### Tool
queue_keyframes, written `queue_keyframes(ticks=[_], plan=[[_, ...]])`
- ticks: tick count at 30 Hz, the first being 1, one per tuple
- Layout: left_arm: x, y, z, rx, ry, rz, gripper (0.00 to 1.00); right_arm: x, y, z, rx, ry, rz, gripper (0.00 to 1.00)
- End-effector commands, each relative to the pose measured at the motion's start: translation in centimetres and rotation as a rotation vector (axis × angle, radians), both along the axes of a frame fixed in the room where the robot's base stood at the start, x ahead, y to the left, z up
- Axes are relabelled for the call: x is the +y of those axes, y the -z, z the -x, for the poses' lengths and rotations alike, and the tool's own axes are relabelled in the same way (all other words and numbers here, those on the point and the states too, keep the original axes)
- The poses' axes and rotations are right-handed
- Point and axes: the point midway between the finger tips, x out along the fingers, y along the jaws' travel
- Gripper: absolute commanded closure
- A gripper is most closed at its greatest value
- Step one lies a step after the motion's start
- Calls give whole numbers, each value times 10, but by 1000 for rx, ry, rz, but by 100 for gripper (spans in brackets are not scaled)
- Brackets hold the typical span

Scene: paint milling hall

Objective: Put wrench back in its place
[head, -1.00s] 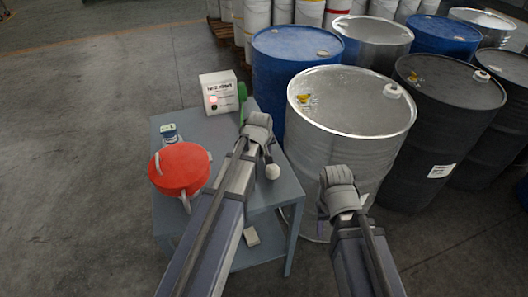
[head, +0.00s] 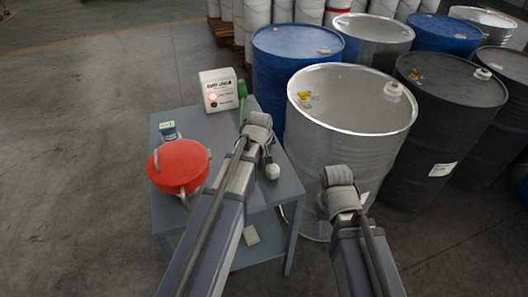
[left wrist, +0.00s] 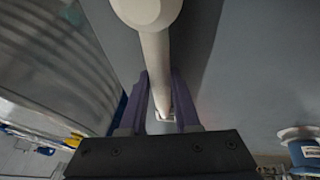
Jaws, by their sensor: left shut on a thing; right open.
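My left gripper (left wrist: 160,78) is shut on a pale rod with a rounded knob (left wrist: 155,45), and its fingers lie on either side of the rod. In the head view the knob (head: 272,171) shows just right of my left wrist, over the blue-grey table (head: 262,195). No wrench jaws show, so I cannot tell for sure whether this rod is the wrench. My left fingers are hidden in the head view. My right gripper (head: 338,190) is open in front of the silver drum (head: 350,110), away from the table; its fingertips are hard to make out.
On the table are a red round container (head: 179,166), a small blue labelled tin (head: 169,131), a white box with a red light (head: 217,90) and an upright green thing (head: 241,95). A pale block (head: 251,236) is lower down. Blue (head: 275,65) and black drums (head: 440,125) crowd the right.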

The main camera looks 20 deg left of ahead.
Motion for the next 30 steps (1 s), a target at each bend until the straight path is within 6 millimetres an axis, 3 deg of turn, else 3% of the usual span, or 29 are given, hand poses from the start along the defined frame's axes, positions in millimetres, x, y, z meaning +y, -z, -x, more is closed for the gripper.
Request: queue_keyframes(ticks=[17,30], plan=[[0,0,0,0,0,0,100,0,0,0,0,0,0,50],[0,-15,0,0,0,0,100,0,-15,0,0,0,0,50]])
